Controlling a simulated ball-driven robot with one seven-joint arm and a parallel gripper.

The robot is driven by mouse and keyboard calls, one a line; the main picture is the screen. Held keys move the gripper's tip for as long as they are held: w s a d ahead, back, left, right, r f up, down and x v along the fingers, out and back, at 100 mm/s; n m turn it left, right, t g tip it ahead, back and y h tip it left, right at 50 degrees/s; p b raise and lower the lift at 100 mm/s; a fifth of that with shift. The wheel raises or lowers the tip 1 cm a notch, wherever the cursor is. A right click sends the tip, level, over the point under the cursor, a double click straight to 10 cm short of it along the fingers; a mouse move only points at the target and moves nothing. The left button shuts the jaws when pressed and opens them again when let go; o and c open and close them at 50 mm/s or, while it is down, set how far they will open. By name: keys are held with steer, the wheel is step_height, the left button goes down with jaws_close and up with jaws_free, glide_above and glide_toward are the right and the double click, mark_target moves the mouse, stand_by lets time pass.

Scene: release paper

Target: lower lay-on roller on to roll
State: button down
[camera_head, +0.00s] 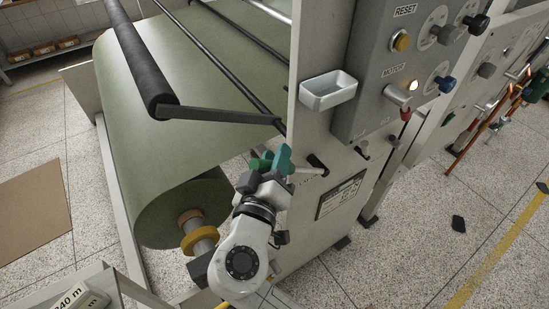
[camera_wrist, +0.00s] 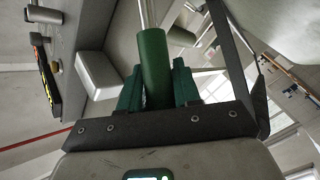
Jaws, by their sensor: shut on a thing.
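The lay-on roller (camera_head: 137,55) is a long dark cylinder at upper left in the head view, carried on a dark side arm (camera_head: 220,115). It lies over the green paper; I cannot tell whether it touches. The green roll (camera_head: 165,212) sits below on a core with an orange ring. My gripper (camera_head: 272,161) is at the machine's side frame, below the end of the side arm. In the wrist view my gripper (camera_wrist: 156,72) is shut on a green cylindrical handle (camera_wrist: 153,62) on a metal rod. The fingers partly hide the handle.
A grey control panel (camera_head: 375,75) with knobs and buttons is at right. A small white tray (camera_head: 328,91) sticks out from the frame above my gripper; it also shows in the wrist view (camera_wrist: 97,76). A brown sheet (camera_head: 35,225) lies on the floor at left.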

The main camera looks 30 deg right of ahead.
steer(key=shift+a+f+n+b, duration=0.4)
steer(key=shift+f+b, duration=0.5)
steer(key=shift+b, duration=0.6)
steer(key=shift+a+t+h+b, duration=0.3)
steer(key=shift+t+b, duration=0.1)
steer(key=c, duration=0.9)
jaws_free()
steer(key=shift+r, duration=0.1)
steer(key=b+v, duration=0.2)
steer(key=v, duration=0.9)
steer(key=shift+b, duration=0.4)
steer(key=shift+w, duration=0.1)
